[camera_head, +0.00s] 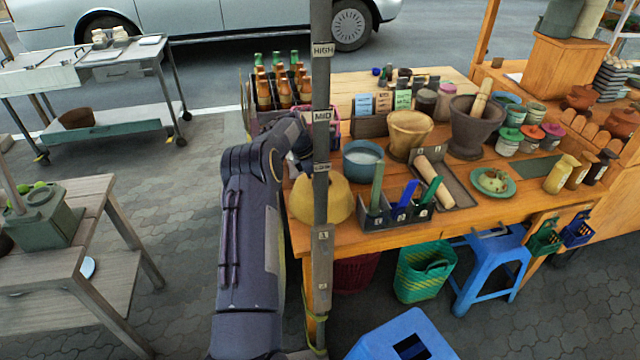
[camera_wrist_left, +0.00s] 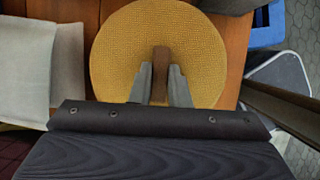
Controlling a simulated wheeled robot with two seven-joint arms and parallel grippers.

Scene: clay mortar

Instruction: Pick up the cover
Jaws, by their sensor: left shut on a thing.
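The cover (camera_head: 338,199) is a round yellow woven dome at the left end of the wooden stall table, partly hidden by a grey post and my left arm. In the left wrist view the cover (camera_wrist_left: 125,55) is seen from above, with a brown upright handle (camera_wrist_left: 161,66) at its middle. My left gripper (camera_wrist_left: 161,85) has its two grey fingers on either side of this handle and is shut on it. In the head view the post and my arm mostly hide the gripper. I cannot tell whether the cover's rim touches the table. My right gripper is not in view.
A grey labelled post (camera_head: 321,130) stands close in front of the cover. A blue-grey bowl (camera_head: 363,160) is just behind it. A holder with coloured-handled utensils (camera_head: 395,212) stands to its right. A crate of bottles (camera_head: 280,90) is behind. Mortars and jars crowd the table (camera_head: 470,220).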

